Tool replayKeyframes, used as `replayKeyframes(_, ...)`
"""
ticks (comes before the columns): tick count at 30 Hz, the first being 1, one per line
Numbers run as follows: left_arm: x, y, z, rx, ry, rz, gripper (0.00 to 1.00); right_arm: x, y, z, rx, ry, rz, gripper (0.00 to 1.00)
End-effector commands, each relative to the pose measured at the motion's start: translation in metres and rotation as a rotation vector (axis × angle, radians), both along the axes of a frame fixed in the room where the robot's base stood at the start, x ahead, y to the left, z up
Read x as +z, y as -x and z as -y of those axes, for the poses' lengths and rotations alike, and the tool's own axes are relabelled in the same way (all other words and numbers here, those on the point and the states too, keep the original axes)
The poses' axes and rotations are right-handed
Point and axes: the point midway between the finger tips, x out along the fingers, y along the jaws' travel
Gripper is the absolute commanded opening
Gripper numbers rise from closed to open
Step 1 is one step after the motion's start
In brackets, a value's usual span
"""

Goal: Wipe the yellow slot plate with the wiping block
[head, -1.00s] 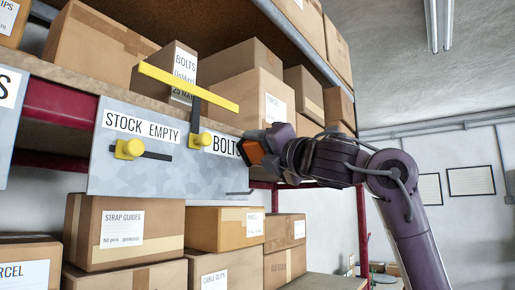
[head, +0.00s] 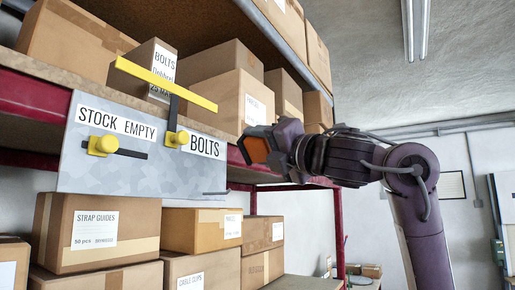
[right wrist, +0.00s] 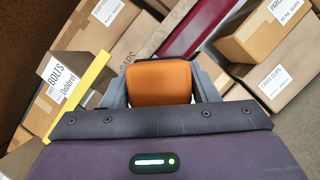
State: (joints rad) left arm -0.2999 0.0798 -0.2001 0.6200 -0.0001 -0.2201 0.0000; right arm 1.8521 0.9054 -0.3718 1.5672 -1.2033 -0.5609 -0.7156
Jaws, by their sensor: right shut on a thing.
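My right gripper (head: 268,147) is shut on an orange wiping block (head: 258,150), to the right of the grey panel and apart from it. In the right wrist view the block (right wrist: 158,82) sits between the two fingers. A long yellow bar (head: 150,78) slants across the top of the panel (head: 130,173), joined to a dark upright arm. It also shows at the left of the right wrist view (right wrist: 80,98). My left gripper is not in view.
Cardboard boxes (head: 75,45) stand on the shelf behind and above the panel, and more boxes (head: 95,232) are below it. A red shelf upright (head: 338,230) is at the right. Open space lies right of the panel.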

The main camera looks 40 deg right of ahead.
Motion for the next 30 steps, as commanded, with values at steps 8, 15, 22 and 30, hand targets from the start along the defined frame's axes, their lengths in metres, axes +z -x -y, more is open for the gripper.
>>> replayKeyframes(8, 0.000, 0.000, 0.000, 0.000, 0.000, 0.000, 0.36, 0.001, 0.004, 0.002, -0.001, 0.000, 0.002, 0.36)
replayKeyframes(15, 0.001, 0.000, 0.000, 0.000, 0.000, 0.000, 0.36, 0.001, 0.024, 0.010, -0.003, 0.001, 0.002, 0.36)
replayKeyframes(22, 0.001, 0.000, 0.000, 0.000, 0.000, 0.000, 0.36, 0.000, 0.028, 0.011, 0.001, 0.000, 0.001, 0.36)
replayKeyframes(30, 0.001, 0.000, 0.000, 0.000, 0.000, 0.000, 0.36, 0.000, 0.028, 0.011, 0.001, 0.000, 0.001, 0.36)
